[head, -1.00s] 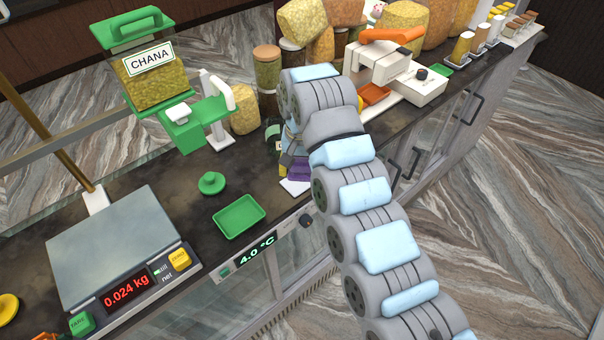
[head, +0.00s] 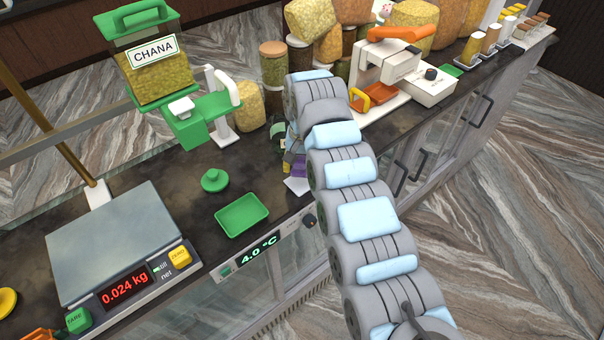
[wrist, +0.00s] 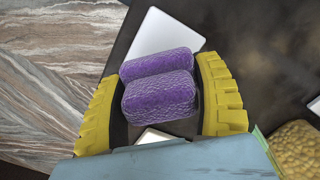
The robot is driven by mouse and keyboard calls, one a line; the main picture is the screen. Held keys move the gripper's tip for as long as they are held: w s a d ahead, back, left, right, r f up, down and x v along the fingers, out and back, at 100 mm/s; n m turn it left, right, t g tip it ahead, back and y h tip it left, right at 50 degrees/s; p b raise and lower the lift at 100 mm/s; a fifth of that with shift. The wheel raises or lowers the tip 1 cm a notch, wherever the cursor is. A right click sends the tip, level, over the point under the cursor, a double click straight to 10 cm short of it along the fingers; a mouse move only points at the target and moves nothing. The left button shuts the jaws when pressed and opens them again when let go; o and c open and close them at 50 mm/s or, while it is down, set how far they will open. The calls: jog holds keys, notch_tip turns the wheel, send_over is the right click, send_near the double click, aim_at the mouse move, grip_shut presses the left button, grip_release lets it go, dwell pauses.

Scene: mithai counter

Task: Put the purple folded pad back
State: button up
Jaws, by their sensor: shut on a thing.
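The purple folded pad (wrist: 158,85) shows in the wrist view as two rounded, textured halves side by side. My gripper (wrist: 162,72) has its two yellow ribbed fingers on either side of it and is shut on it. A flat white plate (wrist: 165,38) shows beyond and under the pad; I cannot tell whether the pad touches it. In the head view only a small part of the pad (head: 299,167) shows beside my arm, above the white plate (head: 297,186). My arm hides most of the gripper there.
A green tray (head: 242,214), a green knobbed lid (head: 214,181) and a scale (head: 115,245) stand to the left. A green CHANA dispenser (head: 155,75) is behind. Jars (head: 272,68) and a white-orange machine (head: 385,75) crowd the back and right. The counter's front edge is close.

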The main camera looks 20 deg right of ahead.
aim_at(303, 180)
jog(key=shift+f, duration=1.55)
jog(key=shift+f, duration=0.25)
jog(key=o, duration=1.1)
jog(key=shift+r, duration=0.1)
notch_tip(303, 180, up, 12)
jog(key=b, duration=0.3)
jog(key=shift+r+b, duration=0.1)
jog(key=shift+b, duration=0.2)
